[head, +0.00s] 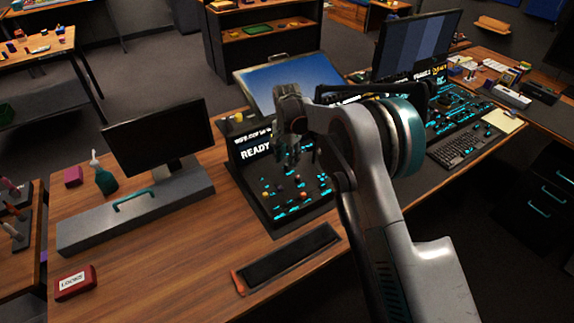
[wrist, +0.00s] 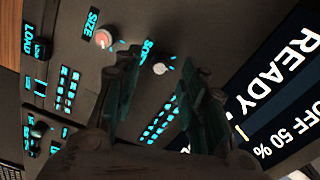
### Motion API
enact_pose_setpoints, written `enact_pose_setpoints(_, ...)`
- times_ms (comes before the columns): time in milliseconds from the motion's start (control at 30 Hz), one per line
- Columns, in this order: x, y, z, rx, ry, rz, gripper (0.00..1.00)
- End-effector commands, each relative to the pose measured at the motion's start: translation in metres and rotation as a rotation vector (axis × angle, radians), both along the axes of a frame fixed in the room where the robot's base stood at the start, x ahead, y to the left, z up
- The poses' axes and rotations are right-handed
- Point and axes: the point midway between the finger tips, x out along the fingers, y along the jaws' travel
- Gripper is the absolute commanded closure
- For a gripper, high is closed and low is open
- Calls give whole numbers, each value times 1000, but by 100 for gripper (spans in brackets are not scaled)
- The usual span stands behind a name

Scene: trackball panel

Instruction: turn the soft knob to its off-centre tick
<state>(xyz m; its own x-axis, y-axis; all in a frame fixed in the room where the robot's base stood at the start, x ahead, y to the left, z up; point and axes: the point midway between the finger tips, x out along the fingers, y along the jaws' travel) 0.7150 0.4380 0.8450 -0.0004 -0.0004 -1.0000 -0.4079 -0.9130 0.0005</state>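The soft knob (wrist: 160,68) is a small pale knob on the dark panel, beside a cyan label of which only "SO" is readable; the left finger covers the rest. In the wrist view it shows in the gap between the fingers of my gripper (wrist: 162,76). The fingers are apart and I see no contact with the knob. Its pointer and tick marks are too small to read. In the head view my gripper (head: 301,150) hangs over the upper part of the control panel (head: 262,212), and I cannot pick out the soft knob there.
A red-capped knob (wrist: 103,39) labelled SIZE and a dark knob (wrist: 42,48) by LOAD lie left in the wrist view. A display (wrist: 285,80) reads "READY" and "OFF 50 %". Rows of cyan-lit buttons (wrist: 160,122) surround the knobs. A monitor (head: 158,135) stands left of the panel.

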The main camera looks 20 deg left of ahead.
Motion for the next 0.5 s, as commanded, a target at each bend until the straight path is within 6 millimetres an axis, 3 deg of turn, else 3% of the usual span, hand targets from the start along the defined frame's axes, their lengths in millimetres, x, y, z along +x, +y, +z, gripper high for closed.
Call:
enact_pose_setpoints(200, 0, 0, -19, 0, 0, 0, 62)
enact_pose_setpoints(500, 0, 0, -21, 0, 0, 0, 62)
